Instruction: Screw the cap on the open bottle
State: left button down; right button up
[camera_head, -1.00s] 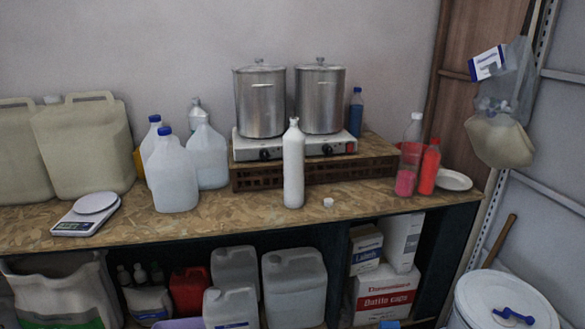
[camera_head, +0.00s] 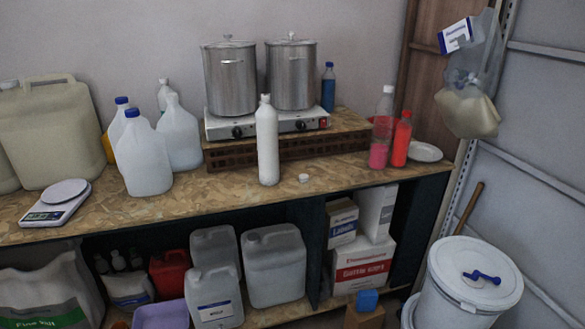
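A tall white bottle (camera_head: 267,145) stands upright near the front of the wooden worktop, before the hot plate. Its narrow neck points up; it is too small to tell whether the top is bare. A small white cap (camera_head: 304,178) lies on the worktop just to the right of the bottle's base, apart from it. Neither of my grippers is in this view.
Two steel pots (camera_head: 230,78) stand on a hot plate (camera_head: 270,122) behind the bottle. Blue-capped jugs (camera_head: 145,158) and a scale (camera_head: 54,204) are left. Red bottles (camera_head: 401,140) and a plate (camera_head: 425,152) are right. A white drum (camera_head: 470,275) stands on the floor at right.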

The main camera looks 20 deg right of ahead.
aim_at(266, 116)
jog(key=i+j+z, duration=0.1)
jog(key=i+z, duration=0.15)
jog(key=i, duration=0.2)
jog(key=i+j+z, duration=0.25)
jog(key=i, duration=0.15)
jog(key=i+j+z, duration=0.2)
jog(key=i, duration=0.2)
